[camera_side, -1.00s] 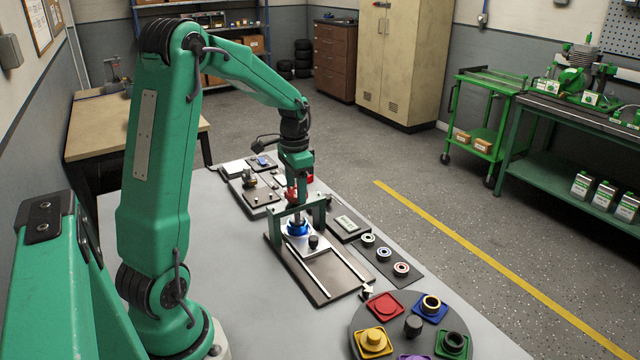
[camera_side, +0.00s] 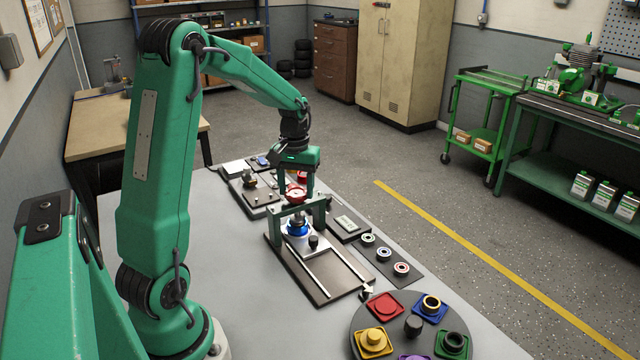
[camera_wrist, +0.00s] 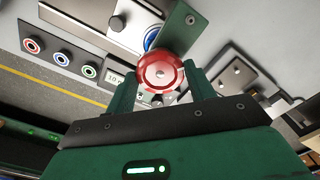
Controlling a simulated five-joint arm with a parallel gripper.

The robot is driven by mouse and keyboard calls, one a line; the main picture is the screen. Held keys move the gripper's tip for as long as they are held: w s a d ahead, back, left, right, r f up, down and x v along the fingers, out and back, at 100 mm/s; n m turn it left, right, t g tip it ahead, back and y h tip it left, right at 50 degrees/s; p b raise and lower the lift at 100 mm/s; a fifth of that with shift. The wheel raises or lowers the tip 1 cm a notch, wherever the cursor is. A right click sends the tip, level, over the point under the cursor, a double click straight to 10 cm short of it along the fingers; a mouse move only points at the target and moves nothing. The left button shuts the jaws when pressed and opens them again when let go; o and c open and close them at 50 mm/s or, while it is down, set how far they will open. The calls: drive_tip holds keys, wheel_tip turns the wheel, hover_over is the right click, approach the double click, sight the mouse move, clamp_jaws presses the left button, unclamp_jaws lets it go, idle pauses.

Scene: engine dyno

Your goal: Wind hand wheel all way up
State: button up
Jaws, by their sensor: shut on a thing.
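The red hand wheel (camera_side: 296,194) sits on top of a small green press frame (camera_side: 319,208), above its crossbar. My gripper (camera_side: 301,186) is over the wheel and shut on it. In the wrist view the round red wheel (camera_wrist: 161,71) lies between the two green fingers of my gripper (camera_wrist: 160,78), one at each side of its rim. A blue round part (camera_side: 298,229) is under the press frame; it shows partly in the wrist view (camera_wrist: 151,39), mostly hidden by the wheel and crossbar.
The dark base plate with two rails (camera_side: 322,277) extends toward the front. A display box (camera_side: 346,224) and a mat with rings (camera_side: 385,255) are at the right. A round carousel (camera_side: 413,347) with coloured holders stands at the front right. A tray (camera_side: 262,193) lies behind.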

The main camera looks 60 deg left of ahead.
sight(297, 192)
drive_tip(key=n, duration=0.3)
drive_tip(key=shift+n, duration=0.4)
drive_tip(key=shift+r+n, duration=0.1)
drive_tip(key=shift+n, duration=1.7)
drive_tip(key=o, duration=1)
drive_tip(key=shift+r, duration=3.9)
drive_tip(key=shift+d, duration=0.1)
